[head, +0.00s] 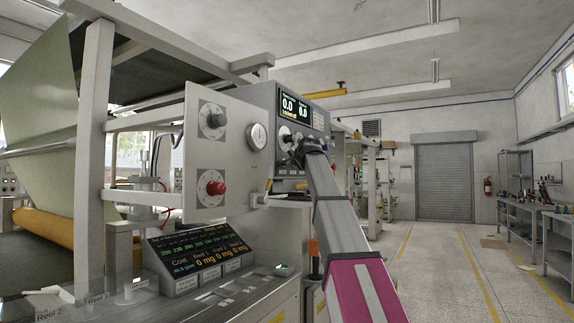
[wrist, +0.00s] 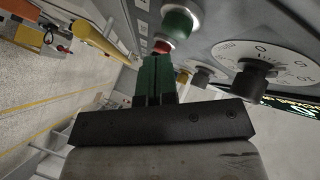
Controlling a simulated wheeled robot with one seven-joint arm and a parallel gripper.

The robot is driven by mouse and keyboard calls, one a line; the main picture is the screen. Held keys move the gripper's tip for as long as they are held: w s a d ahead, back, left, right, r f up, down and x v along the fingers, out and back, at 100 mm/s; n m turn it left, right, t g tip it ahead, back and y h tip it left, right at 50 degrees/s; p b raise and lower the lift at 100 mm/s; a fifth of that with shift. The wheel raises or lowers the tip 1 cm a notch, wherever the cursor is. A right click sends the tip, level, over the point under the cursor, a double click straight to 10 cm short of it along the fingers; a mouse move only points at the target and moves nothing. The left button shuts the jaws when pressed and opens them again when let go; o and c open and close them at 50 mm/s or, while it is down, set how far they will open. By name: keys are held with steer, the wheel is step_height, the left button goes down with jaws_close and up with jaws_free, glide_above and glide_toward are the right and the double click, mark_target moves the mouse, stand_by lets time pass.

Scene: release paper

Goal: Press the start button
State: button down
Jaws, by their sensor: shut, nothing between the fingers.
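A control panel (head: 261,103) with a small lit display (head: 294,109) stands ahead in the head view. My gripper (wrist: 154,62) is shut and empty, with its green fingers pointing at the panel controls in the wrist view. A large round green button (wrist: 179,23) in a metal collar sits just beyond and right of the fingertips. A smaller red control (wrist: 162,47) shows right at the fingertips; I cannot tell whether they touch it. No label naming a start button is readable. In the head view my arm hides part of the panel's lower controls.
A black knob on a numbered dial (wrist: 255,82) is right of my fingers. A tilted readout screen (head: 198,247) is below.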

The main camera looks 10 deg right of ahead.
steer(key=shift+a, duration=0.1)
stand_by(0.3)
steer(key=shift+w+a, duration=0.25)
steer(key=shift+w+a, duration=0.25)
steer(key=shift+a, duration=0.1)
stand_by(0.9)
steer(key=shift+d, duration=0.1)
stand_by(0.3)
steer(key=shift+s+d, duration=0.5)
steer(key=shift+d, duration=0.1)
steer(key=shift+s+d, duration=0.1)
steer(key=s+d, duration=0.1)
steer(key=d, duration=0.1)
steer(key=s+d, duration=0.1)
steer(key=shift+s+d, duration=0.35)
steer(key=shift+d, duration=0.05)
steer(key=shift+f, duration=0.1)
stand_by(0.7)
